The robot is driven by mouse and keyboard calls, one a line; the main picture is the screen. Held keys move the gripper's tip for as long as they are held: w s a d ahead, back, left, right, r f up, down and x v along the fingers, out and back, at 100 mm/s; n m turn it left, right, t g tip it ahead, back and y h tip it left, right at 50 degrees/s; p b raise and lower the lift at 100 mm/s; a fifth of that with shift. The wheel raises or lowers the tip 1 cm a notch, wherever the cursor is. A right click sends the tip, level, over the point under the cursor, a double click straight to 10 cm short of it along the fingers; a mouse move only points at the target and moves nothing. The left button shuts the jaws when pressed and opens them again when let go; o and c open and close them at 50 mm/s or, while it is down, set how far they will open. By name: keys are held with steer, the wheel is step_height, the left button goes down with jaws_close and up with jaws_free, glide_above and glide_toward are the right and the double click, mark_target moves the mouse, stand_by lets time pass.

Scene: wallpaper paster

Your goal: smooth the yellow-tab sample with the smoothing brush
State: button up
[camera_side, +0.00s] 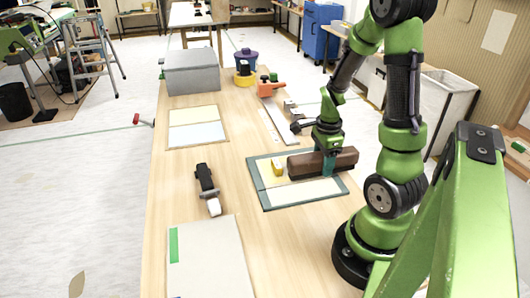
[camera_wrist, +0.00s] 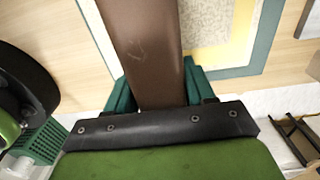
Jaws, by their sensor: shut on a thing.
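The smoothing brush (camera_side: 303,166) is a long brown block. My gripper (camera_side: 329,163) is shut on it near its middle. In the wrist view the brown brush (camera_wrist: 150,45) runs up between the two teal fingers of my gripper (camera_wrist: 157,88). The brush lies across a teal-bordered board (camera_side: 268,200) with pale panels in the side view; whether it touches the surface I cannot tell. A small yellow piece (camera_side: 277,167) shows just left of the brush, on the board. In the wrist view a speckled pale sheet (camera_wrist: 207,22) with a yellow strip (camera_wrist: 243,30) lies beside the brush.
A black-and-white hand tool (camera_side: 207,190) lies left of the board. A pale sheet with a green tab (camera_side: 174,246) is at the near end. A two-panel board (camera_side: 197,112), a grey box (camera_side: 192,72) and an orange tool (camera_side: 269,89) stand farther back. Bare wood separates them.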

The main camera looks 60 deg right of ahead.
step_height(320, 180, up, 7)
steer(key=shift+w+d+r, duration=0.1)
steer(key=shift+d, duration=0.05)
steer(key=o, duration=0.6)
steer(key=c, duration=0.4)
